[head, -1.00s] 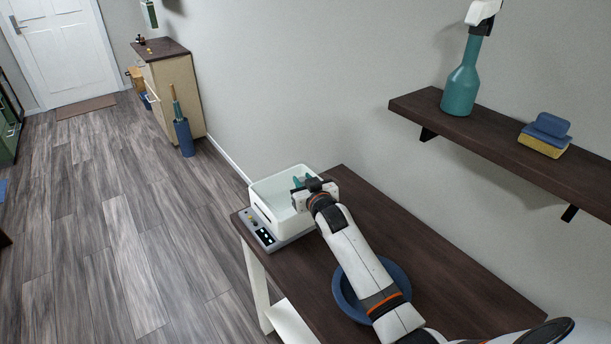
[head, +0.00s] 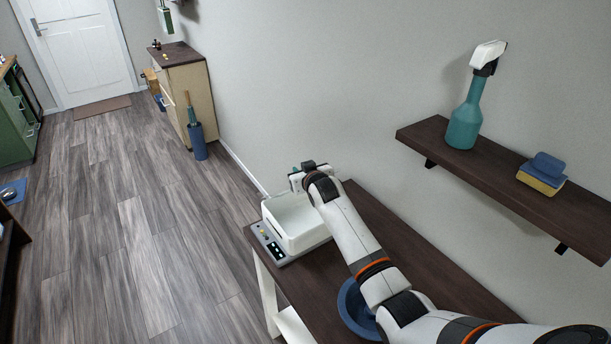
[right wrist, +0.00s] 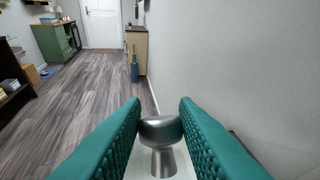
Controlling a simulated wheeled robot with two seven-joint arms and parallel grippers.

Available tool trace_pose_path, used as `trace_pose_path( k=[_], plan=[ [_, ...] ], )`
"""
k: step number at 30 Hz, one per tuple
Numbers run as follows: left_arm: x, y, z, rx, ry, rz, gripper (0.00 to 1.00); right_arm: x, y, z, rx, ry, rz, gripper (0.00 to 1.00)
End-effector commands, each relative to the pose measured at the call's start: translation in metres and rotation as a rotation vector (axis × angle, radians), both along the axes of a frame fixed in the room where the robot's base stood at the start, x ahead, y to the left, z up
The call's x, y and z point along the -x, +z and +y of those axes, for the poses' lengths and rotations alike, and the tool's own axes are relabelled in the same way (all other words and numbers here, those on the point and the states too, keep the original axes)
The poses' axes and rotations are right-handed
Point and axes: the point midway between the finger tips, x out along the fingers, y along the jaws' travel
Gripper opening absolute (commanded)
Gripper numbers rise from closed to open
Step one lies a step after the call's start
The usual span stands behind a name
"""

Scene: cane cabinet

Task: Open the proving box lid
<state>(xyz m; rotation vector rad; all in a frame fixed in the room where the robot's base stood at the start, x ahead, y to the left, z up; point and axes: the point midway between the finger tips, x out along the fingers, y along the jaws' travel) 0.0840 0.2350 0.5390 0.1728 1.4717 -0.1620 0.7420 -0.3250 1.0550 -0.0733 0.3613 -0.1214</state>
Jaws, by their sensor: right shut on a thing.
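The proving box (head: 292,226) is a white box on a grey base with a control panel, at the far end of the dark table. My right gripper (head: 297,178) is over its back right edge, with my arm covering part of the box. In the right wrist view, its teal fingers are on either side of a silver knob (right wrist: 161,130). The gripper is shut on this knob, whose stem runs down to a white surface. The lid's outline is not clear, so I cannot tell how far it is raised. My left gripper is not in view.
A blue bowl (head: 352,308) sits on the table (head: 421,262), partly under my right arm. A wall shelf (head: 490,170) holds a teal bottle (head: 465,122) and sponges (head: 543,172). Open floor lies left of the table.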

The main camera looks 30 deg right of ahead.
Motion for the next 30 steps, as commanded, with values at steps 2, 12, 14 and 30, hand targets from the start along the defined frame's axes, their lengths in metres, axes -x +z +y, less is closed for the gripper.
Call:
trace_pose_path(
  k=[2, 12, 14, 30],
  plan=[
    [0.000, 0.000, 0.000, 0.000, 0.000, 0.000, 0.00, -0.002, 0.006, 0.001, -0.002, 0.001, -0.012, 0.00],
    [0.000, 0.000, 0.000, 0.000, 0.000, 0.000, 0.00, -0.003, 0.006, 0.001, -0.003, 0.001, -0.013, 0.00],
    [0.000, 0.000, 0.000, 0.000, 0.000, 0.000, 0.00, -0.003, 0.006, 0.001, -0.003, 0.001, -0.013, 0.35],
    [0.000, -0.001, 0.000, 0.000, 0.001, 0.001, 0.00, 0.008, 0.005, 0.002, 0.000, 0.000, -0.005, 0.48]
  ],
)
